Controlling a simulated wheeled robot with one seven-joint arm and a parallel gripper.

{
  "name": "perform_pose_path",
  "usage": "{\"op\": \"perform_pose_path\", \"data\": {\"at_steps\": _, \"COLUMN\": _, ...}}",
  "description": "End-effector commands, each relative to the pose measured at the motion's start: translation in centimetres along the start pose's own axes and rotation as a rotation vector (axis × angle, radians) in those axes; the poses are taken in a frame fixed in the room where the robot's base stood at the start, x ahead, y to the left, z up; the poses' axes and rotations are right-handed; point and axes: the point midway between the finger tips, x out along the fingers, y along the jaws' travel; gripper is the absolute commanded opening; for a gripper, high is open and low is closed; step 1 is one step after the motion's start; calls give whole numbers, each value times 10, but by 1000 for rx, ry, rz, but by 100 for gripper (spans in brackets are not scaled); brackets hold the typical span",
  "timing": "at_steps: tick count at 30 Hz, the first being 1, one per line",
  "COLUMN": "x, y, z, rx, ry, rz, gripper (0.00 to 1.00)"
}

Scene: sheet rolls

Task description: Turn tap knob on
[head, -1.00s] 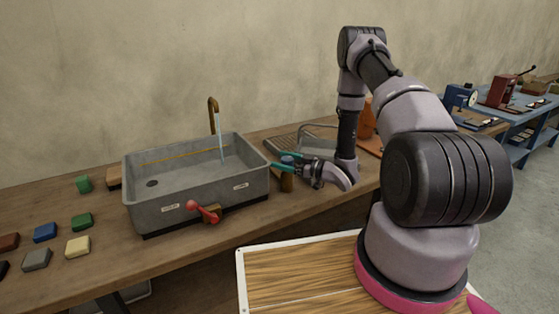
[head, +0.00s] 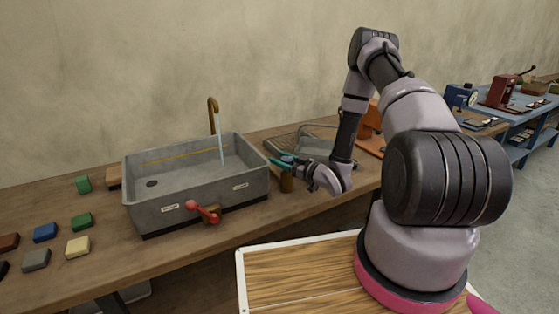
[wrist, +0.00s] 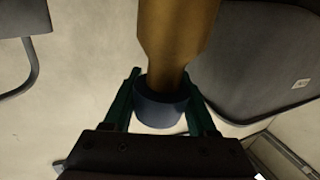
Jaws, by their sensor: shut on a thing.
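A grey sink (head: 190,195) stands on the wooden bench in the head view. A brass tap (head: 213,103) rises behind it, and a thin pale blue stream (head: 221,148) falls from its spout into the basin. Right of the sink stands a brown post (head: 287,184) with a blue-grey collar. My gripper (head: 283,162) has its teal fingers at the collar. In the wrist view my gripper (wrist: 160,100) is shut around the dark blue collar (wrist: 158,112), with the brown post (wrist: 175,40) beyond it.
A wire rack (head: 300,140) lies behind my gripper, and an orange object (head: 368,120) stands behind my arm. Several coloured blocks (head: 80,222) lie left of the sink. A white-edged wooden board (head: 300,280) is in front. The bench front right of the sink is clear.

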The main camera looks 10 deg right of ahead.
Motion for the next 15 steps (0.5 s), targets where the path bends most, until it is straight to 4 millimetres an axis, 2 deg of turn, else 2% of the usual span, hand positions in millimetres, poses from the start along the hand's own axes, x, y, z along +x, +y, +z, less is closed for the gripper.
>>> {"op": "perform_pose_path", "data": {"at_steps": 6, "x": -1, "y": 6, "z": 1, "rx": 4, "ry": -11, "rz": 170, "gripper": 2}}
{"op": "perform_pose_path", "data": {"at_steps": 15, "x": -1, "y": 7, "z": 1, "rx": -1, "ry": -16, "rz": 205, "gripper": 2}}
